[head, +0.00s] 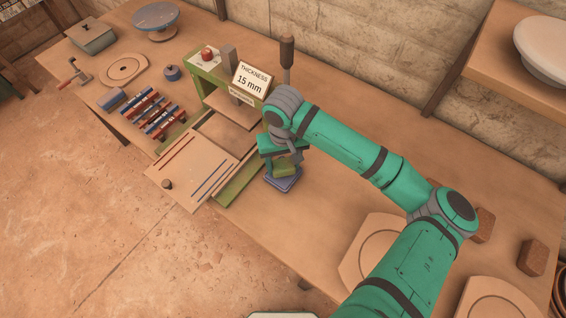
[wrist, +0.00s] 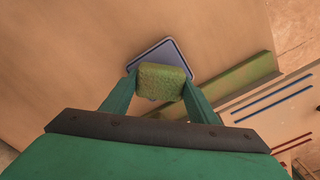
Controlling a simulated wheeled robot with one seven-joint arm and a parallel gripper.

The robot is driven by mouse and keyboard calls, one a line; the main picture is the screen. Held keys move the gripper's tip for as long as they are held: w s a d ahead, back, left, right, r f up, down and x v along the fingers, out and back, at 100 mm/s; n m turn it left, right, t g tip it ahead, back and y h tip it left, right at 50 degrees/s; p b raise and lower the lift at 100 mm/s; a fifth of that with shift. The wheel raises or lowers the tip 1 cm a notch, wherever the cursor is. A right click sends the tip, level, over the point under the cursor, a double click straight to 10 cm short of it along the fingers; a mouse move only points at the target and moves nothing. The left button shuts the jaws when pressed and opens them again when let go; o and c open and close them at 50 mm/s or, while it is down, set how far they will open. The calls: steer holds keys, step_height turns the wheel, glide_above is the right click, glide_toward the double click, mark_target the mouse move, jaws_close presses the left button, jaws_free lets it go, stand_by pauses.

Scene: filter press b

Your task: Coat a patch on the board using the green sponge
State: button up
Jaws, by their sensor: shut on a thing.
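My gripper (head: 283,163) is shut on the green sponge (wrist: 162,82), a moss-green block between its two fingertips. The sponge also shows in the head view (head: 284,170), below the fingers. It is over a blue-rimmed dish (wrist: 176,53), which shows in the head view too (head: 283,184); I cannot tell whether they touch. The sponge hides part of the dish. The pale board (head: 187,172), with red lines and blue lines, lies left of my gripper at the table's front edge. It is partly visible at the right of the wrist view (wrist: 262,107).
A green press (head: 211,88) with a sign reading "THICKNESS 15 mm" (head: 250,80) stands behind the board. A green rail (head: 240,183) lies between board and dish. Red and blue bars (head: 157,113) lie left. Round-marked slabs (head: 372,247) and brown blocks (head: 532,257) are right.

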mark_target(284, 164)
steer(key=shift+f, duration=0.55)
stand_by(1.6)
steer(key=shift+r, duration=0.1)
steer(key=shift+r, duration=3.45)
